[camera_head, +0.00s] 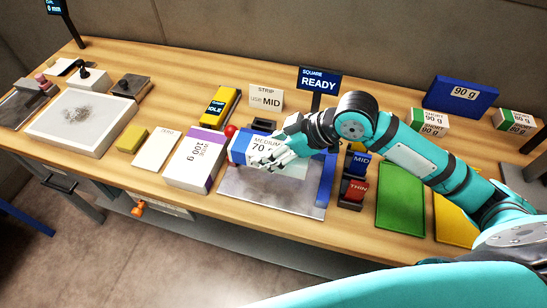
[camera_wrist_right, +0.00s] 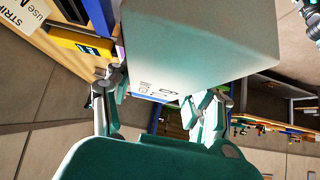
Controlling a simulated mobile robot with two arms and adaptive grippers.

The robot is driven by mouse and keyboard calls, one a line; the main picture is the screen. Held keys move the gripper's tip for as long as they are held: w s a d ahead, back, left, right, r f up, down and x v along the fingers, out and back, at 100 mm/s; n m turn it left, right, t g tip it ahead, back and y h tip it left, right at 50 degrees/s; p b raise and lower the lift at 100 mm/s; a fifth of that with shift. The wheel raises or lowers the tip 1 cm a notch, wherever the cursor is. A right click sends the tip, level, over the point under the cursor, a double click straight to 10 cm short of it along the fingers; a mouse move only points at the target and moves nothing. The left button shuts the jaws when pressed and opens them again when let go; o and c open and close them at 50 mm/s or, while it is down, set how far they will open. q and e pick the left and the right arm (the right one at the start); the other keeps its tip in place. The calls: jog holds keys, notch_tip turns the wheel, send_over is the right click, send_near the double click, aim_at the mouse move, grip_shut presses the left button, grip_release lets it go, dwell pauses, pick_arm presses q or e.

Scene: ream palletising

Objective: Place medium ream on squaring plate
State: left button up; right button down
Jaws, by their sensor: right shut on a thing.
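The medium ream (camera_head: 240,147) is a white and blue pack marked MEDIUM 70. In the head view it is over the back part of the squaring plate (camera_head: 265,195), a grey metal plate with a blue fence at its right. I cannot tell whether the ream touches the plate. My right gripper (camera_head: 272,158) is shut on the ream and hides part of it. In the right wrist view, the ream (camera_wrist_right: 195,45) fills the space between and beyond the fingers of the right gripper (camera_wrist_right: 160,103). My left gripper is not in view.
A 100 g ream (camera_head: 195,158) lies just left of the plate. A SQUARE READY display (camera_head: 318,80) stands behind. The plate's front part is bare.

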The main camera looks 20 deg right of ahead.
jog(key=shift+w+d, duration=0.1)
jog(key=shift+d, duration=0.25)
jog(key=f, duration=0.2)
jog(key=f+p, duration=0.1)
jog(key=f, duration=0.2)
jog(key=shift+s, duration=0.2)
jog(key=shift+f, duration=0.3)
jog(key=shift+w+d+f+p, duration=0.15)
jog(key=shift+f+p, duration=0.2)
jog(key=shift+f, duration=1.75)
jog(key=shift+c, duration=2.3)
grip_release()
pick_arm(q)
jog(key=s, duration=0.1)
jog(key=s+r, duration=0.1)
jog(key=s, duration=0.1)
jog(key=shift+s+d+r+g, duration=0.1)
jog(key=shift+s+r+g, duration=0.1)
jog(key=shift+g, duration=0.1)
